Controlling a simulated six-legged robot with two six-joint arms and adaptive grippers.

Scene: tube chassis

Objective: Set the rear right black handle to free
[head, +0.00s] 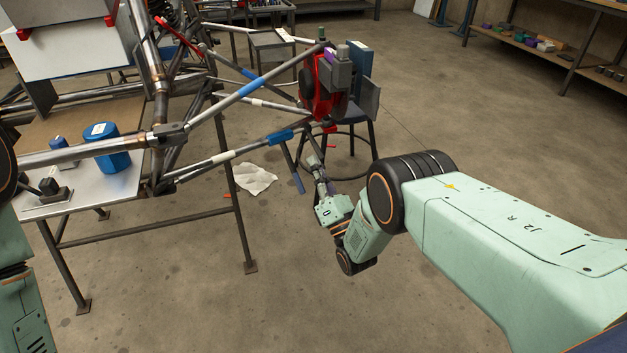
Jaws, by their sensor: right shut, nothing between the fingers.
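The tube chassis (240,93) stands on the left, its bare metal tubes carrying blue and white bands. A dark, slim bar with a bluish lower end (291,165) hangs below the blue-banded right end of a lower tube. I cannot tell whether it is the rear right black handle, or its setting. My right gripper (313,160) is shut and empty, just right of that bar and below the red and grey unit (321,85) at the chassis end. Contact with the bar cannot be made out. My left gripper is out of view; only part of that arm shows.
A steel table (125,183) holds a blue container (106,148) and a small black part (48,187). A dark stool (362,130) stands behind my right gripper. A white cloth (255,178) lies on the floor. Shelves (540,50) stand back right; the floor before them is clear.

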